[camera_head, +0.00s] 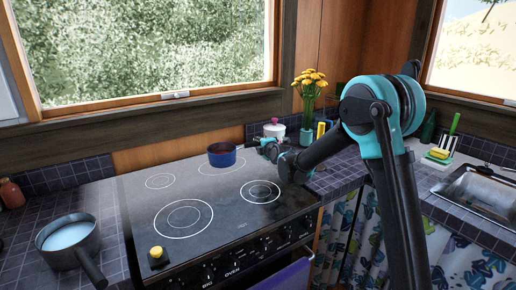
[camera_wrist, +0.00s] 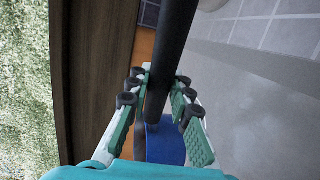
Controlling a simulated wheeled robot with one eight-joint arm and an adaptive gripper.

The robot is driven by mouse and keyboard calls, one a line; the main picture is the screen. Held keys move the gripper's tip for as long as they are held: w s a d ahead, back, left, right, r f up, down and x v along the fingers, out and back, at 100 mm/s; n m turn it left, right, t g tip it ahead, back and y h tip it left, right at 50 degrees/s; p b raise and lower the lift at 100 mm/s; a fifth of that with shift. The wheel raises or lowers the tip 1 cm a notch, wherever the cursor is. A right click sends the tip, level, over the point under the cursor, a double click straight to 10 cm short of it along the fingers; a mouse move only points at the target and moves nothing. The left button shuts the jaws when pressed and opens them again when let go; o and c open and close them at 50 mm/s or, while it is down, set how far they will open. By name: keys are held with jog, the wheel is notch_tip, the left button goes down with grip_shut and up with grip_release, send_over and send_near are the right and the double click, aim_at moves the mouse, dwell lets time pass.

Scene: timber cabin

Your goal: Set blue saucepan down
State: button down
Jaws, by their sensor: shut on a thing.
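The blue saucepan (camera_head: 222,157) is upright at the back of the black hob (camera_head: 225,199), over the rear right ring. I cannot tell whether its base touches the hob. My gripper (camera_head: 267,147) is just right of the saucepan, at the back right of the hob. In the wrist view my gripper (camera_wrist: 160,92) has its fingers on either side of a dark bar, which looks like the handle. A blue part of the saucepan (camera_wrist: 166,146) shows between the fingers. The gripper is shut on the saucepan; the exact contact is partly hidden.
A grey pan (camera_head: 68,238) with pale contents stands on the left counter. A yellow-topped black block (camera_head: 156,254) is at the hob's front left corner. A white pot with a pink lid (camera_head: 274,128) and yellow flowers (camera_head: 309,84) stand behind my gripper. The front rings are clear.

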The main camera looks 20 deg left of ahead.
jog(key=shift+f, duration=0.8)
jog(key=c, duration=1.4)
grip_release()
jog(key=shift+o, duration=0.2)
jog(key=shift+s+d, duration=0.1)
jog(key=v, duration=1.1)
jog(key=shift+s+d+r, duration=0.2)
jog(key=shift+s+d, duration=0.05)
jog(key=shift+s, duration=0.05)
